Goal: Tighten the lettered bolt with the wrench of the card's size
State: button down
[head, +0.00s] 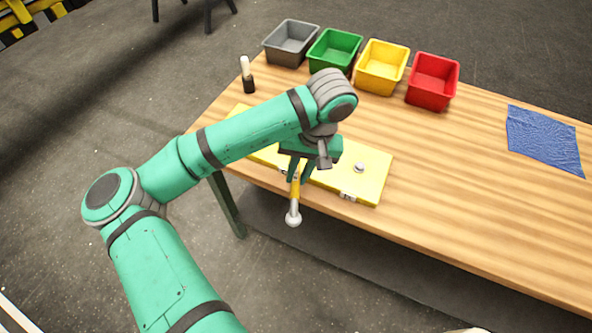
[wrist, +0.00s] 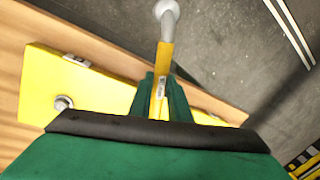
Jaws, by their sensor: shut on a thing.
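My gripper (head: 299,172) is shut on a wrench (head: 295,193) with a yellow handle and a grey end. In the head view the grey end hangs past the table's front edge. In the wrist view the wrench (wrist: 165,60) sits between the green fingers (wrist: 161,92), its grey end pointing up the picture. A yellow plate (head: 376,174) lies on the table under my gripper. A bolt head (head: 359,167) shows on its right part, and also in the wrist view (wrist: 63,103). Small labels (head: 347,196) sit at its front edge; their letters are unreadable. My arm hides the plate's middle.
Grey (head: 290,45), green (head: 334,51), yellow (head: 382,68) and red (head: 432,83) bins line the table's back. A dark-based bottle-like object (head: 247,76) stands at the back left. A blue cloth (head: 543,139) lies at the right. The wooden table (head: 460,190) is clear between plate and cloth.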

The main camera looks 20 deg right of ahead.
jog(key=shift+d+x, duration=0.1)
jog(key=shift+x, duration=0.5)
jog(key=shift+d+x, duration=0.15)
jog(key=shift+x, duration=0.45)
dwell(0.5)
jog(key=shift+a+f, duration=0.1)
jog(key=shift+a, duration=0.05)
dwell(0.5)
jog(key=shift+w+a+m, duration=0.1)
jog(key=shift+a+m, duration=0.2)
jog(key=shift+m, duration=0.1)
jog(key=shift+a, duration=0.1)
jog(key=shift+w+a+m, duration=0.25)
jog(key=shift+a+m, duration=0.05)
jog(key=shift+a, duration=0.05)
jog(key=shift+a, duration=0.1)
dwell(0.4)
jog(key=shift+w+a+m, duration=0.25)
jog(key=shift+a+m, duration=0.1)
jog(key=shift+m, duration=0.05)
dwell(0.3)
jog(key=shift+s+d+n, duration=0.35)
jog(key=shift+d+n, duration=0.15)
jog(key=shift+d, duration=0.15)
